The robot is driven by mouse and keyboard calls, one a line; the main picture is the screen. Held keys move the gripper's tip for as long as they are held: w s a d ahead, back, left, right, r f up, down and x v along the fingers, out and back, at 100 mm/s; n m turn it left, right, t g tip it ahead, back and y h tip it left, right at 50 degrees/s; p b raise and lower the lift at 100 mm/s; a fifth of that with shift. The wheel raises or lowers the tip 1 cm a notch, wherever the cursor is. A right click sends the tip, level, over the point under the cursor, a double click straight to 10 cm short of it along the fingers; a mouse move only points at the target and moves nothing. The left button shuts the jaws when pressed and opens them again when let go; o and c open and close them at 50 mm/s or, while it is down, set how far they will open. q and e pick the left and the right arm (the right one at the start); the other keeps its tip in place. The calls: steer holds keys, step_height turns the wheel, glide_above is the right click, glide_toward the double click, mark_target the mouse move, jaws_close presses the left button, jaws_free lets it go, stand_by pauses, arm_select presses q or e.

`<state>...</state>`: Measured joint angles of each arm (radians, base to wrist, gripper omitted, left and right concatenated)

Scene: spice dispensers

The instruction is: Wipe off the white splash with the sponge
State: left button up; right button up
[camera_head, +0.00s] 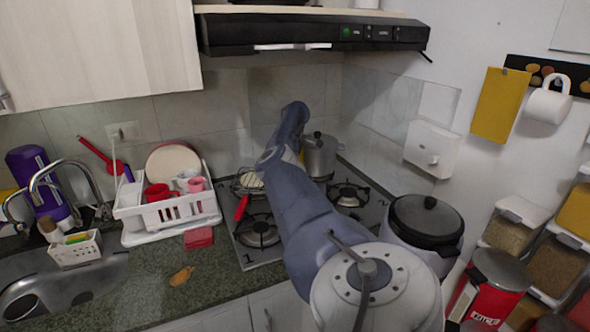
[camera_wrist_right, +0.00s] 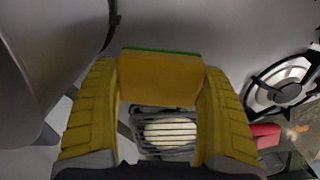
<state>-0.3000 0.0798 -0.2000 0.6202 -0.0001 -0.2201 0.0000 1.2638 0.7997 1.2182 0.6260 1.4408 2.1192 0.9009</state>
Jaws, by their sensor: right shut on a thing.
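The sponge (camera_wrist_right: 160,78) is yellow with a thin green layer along its top edge. In the right wrist view my right gripper (camera_wrist_right: 160,85) is shut on it, with a yellow finger on each side. In the head view my right arm reaches over the stove toward the back wall; its own links hide most of the gripper and the sponge. I cannot make out a white splash in either view. It may be hidden behind the arm or the sponge. My left gripper is not in view.
A white dish rack (camera_head: 168,213) is left of the stove. The range hood (camera_head: 310,33) hangs above.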

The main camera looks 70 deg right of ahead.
steer(key=shift+r, duration=0.15)
steer(key=shift+r, duration=1.35)
